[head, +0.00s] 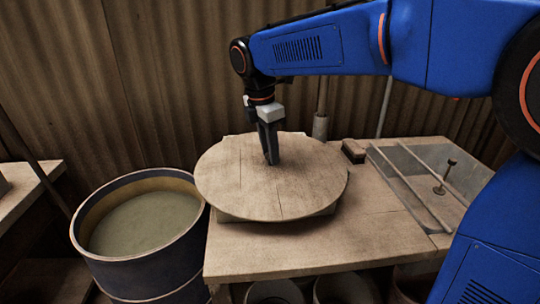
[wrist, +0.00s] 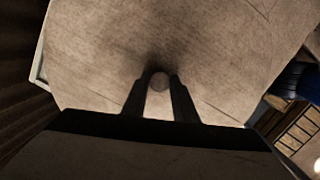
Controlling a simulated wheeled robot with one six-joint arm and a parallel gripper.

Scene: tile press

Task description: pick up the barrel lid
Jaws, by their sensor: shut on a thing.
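The barrel lid (head: 300,182) is a large round wooden disc in the head view, with seam lines across its top. It lies over a low block on the bench, and its left edge reaches out past the bench toward the barrel. My gripper (head: 271,160) points down onto the lid near its middle. In the wrist view the lid (wrist: 215,55) fills most of the picture. There the gripper's two fingers (wrist: 159,80) are shut on a small round knob on the lid. Whether the lid is raised off the block, I cannot tell.
An open dark barrel (head: 150,270) with greyish-green contents stands left of the bench (head: 300,258). A sunken basin with rails (head: 415,185) and a small plunger-like piece (head: 445,178) is at the bench's right. A corrugated wall closes the back.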

